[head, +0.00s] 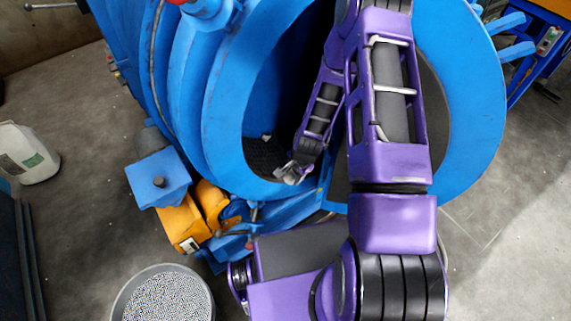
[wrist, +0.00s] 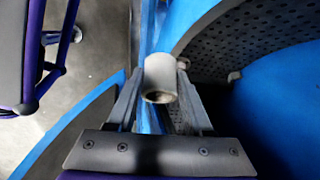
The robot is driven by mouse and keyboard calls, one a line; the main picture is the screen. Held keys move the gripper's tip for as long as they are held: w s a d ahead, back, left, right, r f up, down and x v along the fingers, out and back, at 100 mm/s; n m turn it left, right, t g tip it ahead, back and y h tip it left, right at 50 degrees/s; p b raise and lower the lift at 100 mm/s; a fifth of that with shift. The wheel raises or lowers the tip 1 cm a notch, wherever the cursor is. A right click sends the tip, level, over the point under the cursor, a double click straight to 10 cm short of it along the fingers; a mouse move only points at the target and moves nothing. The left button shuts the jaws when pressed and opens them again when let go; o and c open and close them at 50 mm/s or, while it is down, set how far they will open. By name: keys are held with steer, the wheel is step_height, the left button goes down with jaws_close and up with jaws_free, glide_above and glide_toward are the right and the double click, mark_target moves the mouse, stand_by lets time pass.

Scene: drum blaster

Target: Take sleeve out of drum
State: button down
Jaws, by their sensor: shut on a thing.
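The sleeve (wrist: 160,78) is a short, light grey hollow cylinder, its open end facing the wrist camera. My gripper (wrist: 158,92) is shut on it, one finger on each side. In the head view my gripper (head: 291,174) is low at the drum's opening, close to the lower rim. The sleeve is too small there to make out clearly. The drum (head: 226,110) is a big blue machine with a wide round mouth. Its dark perforated inside (wrist: 235,38) shows in the wrist view. I cannot tell whether the sleeve touches the rim.
The round blue door (head: 478,100) stands open at right. A white canister (head: 28,153) stands far left.

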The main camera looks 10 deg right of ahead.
steer(key=s+d+b, duration=0.1)
steer(key=s+d, duration=0.2)
steer(key=s, duration=0.5)
steer(key=s+d+b, duration=0.1)
steer(key=s+d, duration=0.3)
steer(key=s, duration=0.5)
steer(key=shift+s, duration=0.1)
